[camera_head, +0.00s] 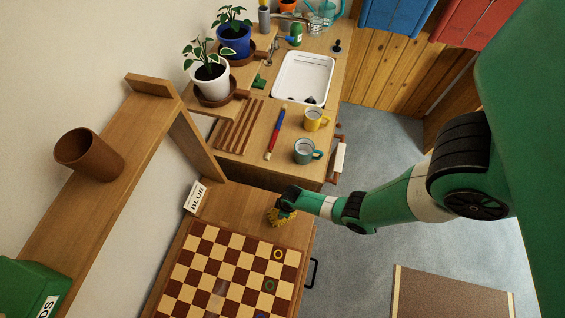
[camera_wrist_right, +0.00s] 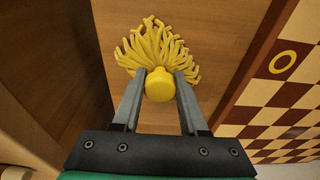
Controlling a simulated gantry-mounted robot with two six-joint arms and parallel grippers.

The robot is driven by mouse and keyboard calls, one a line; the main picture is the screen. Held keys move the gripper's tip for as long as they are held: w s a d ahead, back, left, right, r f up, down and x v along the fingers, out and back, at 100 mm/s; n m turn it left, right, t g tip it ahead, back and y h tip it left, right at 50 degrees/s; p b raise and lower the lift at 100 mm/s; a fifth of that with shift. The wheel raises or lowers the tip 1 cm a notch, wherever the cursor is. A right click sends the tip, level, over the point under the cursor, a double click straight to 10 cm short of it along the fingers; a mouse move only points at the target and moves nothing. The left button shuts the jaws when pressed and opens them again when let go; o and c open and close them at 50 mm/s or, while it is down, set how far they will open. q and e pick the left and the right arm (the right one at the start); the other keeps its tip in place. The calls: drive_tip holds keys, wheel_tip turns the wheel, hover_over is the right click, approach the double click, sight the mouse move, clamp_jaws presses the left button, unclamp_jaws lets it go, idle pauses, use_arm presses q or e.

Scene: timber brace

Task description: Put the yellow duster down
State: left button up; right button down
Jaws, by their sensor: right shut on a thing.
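The yellow duster (camera_head: 279,216) has a head of loose yellow strands and a rounded yellow end. It is at my right gripper, over the wooden table top (camera_head: 240,207) just beyond the checkerboard. In the right wrist view the duster (camera_wrist_right: 158,52) sits between the two fingers of my right gripper (camera_wrist_right: 160,85), which is shut on its rounded end. The strands point away from the gripper. I cannot tell whether they touch the wood. My left gripper is not in view.
The checkerboard (camera_head: 228,275) with several rings lies beside the duster. A white card reading BLUE (camera_head: 196,197) stands at the table's back edge. A wooden shelf (camera_head: 110,165) with a brown cup (camera_head: 88,154) is at left. Mugs (camera_head: 306,151) and a sink (camera_head: 303,77) are farther off.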

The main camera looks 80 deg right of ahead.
drive_tip(key=shift+f, duration=0.25)
drive_tip(key=shift+c, duration=2.2)
unclamp_jaws()
drive_tip(key=shift+r, duration=0.1)
wheel_tip(320, 180, up, 12)
drive_tip(key=s+p, duration=0.1)
drive_tip(key=p, duration=0.9)
drive_tip(key=shift+s+a, duration=0.15)
drive_tip(key=shift+s, duration=0.25)
drive_tip(key=shift+r, duration=0.1)
